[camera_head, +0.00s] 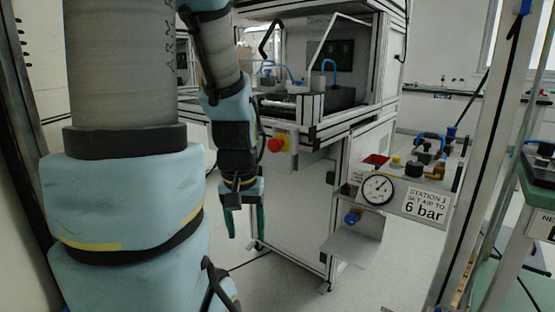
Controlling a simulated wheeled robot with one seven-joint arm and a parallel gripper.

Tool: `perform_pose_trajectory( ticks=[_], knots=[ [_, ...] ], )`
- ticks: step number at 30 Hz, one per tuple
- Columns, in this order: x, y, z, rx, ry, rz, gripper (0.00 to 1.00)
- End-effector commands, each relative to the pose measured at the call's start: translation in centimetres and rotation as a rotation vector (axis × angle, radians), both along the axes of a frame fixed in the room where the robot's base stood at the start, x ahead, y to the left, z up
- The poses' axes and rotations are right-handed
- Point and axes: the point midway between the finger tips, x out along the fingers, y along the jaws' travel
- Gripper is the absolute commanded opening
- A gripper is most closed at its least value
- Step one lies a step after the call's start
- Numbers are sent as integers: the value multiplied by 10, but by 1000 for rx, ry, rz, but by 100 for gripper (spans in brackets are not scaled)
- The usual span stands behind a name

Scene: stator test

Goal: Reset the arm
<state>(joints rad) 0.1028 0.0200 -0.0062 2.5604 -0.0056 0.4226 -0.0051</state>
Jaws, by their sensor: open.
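My gripper (244,222) hangs pointing down at the end of my arm, left of the picture's middle. Its green fingers are apart with nothing visible between them. My arm, with pale blue covers and dark bands, fills the left of the view and bends down to the gripper. The gripper is in front of the lower white panels of the test station (290,195), well above the floor. Whether it touches anything cannot be told, but it appears free.
A red emergency button (276,145) on a yellow base is close behind my arm. A pressure gauge (378,189) and a "6 bar" sign (425,204) are on the station's right side, above a small shelf (351,246). A metal post (480,150) stands at right. Grey floor (285,290) is open below.

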Motion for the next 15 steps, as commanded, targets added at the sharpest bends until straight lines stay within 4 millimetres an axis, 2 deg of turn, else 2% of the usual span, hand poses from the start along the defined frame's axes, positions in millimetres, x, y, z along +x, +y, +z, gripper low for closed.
perform_pose_trajectory(
  ticks=[1,15],
  knots=[
    [0,0,33,0,0,0,65],
    [0,0,180,0,0,-1,65]
  ],
)
